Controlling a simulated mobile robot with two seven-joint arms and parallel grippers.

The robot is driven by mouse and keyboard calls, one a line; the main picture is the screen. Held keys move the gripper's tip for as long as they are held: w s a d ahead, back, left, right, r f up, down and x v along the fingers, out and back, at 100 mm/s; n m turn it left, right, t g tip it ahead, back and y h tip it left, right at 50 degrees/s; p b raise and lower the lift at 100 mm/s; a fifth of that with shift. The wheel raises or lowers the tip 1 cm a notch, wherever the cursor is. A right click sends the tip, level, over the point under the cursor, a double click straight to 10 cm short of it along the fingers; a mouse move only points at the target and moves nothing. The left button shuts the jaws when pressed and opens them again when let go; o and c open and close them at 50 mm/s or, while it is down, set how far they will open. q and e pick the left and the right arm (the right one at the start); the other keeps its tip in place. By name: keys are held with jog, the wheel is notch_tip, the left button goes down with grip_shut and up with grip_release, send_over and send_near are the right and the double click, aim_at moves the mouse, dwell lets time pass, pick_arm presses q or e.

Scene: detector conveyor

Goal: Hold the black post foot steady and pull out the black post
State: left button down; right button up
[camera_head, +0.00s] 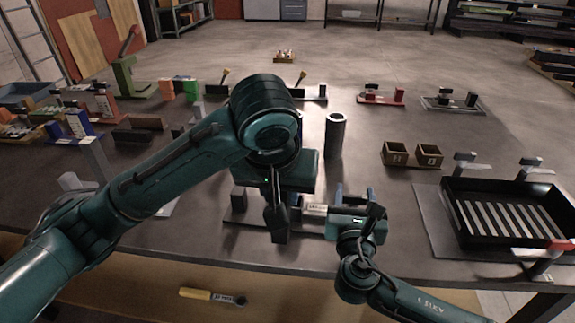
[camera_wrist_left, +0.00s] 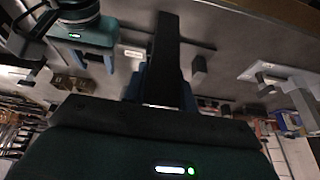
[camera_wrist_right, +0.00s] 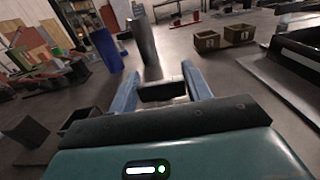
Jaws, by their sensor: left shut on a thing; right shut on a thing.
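My left gripper (camera_head: 276,198) is shut on the black post (camera_head: 279,223), a dark upright bar below the hand near the table's front. In the left wrist view the post (camera_wrist_left: 166,45) runs away from between the blue fingers (camera_wrist_left: 160,92). My right gripper (camera_head: 352,197) is low over the table, right of the post. In the right wrist view its blue fingers (camera_wrist_right: 162,85) are shut on a short black block, apparently the black post foot (camera_wrist_right: 162,91). The arms partly hide the area; I cannot tell whether the post's lower end is inside the foot.
A grey cylinder (camera_head: 335,135) stands behind the right gripper. Two small brown boxes (camera_head: 396,153) and a black tray (camera_head: 452,214) with pale strips are to the right. A small black block (camera_head: 239,199) is left of the post. Several fixtures line the table's back.

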pick_arm(q)
jog(key=s, duration=0.5)
jog(key=shift+s+a, duration=0.3)
jog(key=shift+a, duration=0.1)
pick_arm(e)
jog(key=o, duration=1.6)
jog(key=s, duration=0.4)
jog(key=s+a, duration=0.1)
jog(key=s, duration=0.7)
jog(key=shift+a, duration=0.3)
